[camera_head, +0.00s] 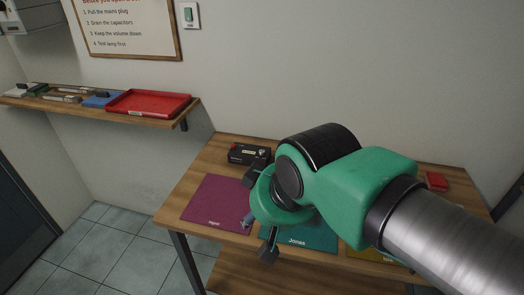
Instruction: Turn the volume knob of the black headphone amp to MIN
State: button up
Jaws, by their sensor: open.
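The black headphone amp (242,155) sits at the back left of the wooden table. Its top carries small red and light-coloured details, but the volume knob and its setting are too small to make out. My gripper (258,214) is open, with its dark fingers spread apart, in front of the amp in the picture. The upper finger appears close below the amp's right end; I cannot tell whether they touch. My green wrist covers the table right of the amp.
Purple (212,203), teal (312,238) and yellow mats lie along the table front. A small grey-blue item (247,218) shows beside the gripper. A red object (437,181) sits at the right. A wall shelf (150,117) at left holds a red tray (148,103) and several small items.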

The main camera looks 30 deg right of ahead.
jog(key=w+d+r+m+g+p, duration=0.1)
jog(key=w+d+r+m+p, duration=0.2)
jog(key=w, duration=0.4)
jog(key=w+d+r+m+g+p, duration=0.1)
jog(key=w+r+m+p, duration=0.1)
jog(key=w+r+p, duration=0.3)
jog(key=m+g+p, duration=0.4)
jog(key=m+p, duration=0.8)
jog(key=p, duration=0.1)
send_over(262, 151)
notch_tip(262, 151, down, 13)
jog(key=shift+r, duration=0.1)
notch_tip(262, 151, down, 14)
jog(key=shift+r, duration=0.1)
grip_shut()
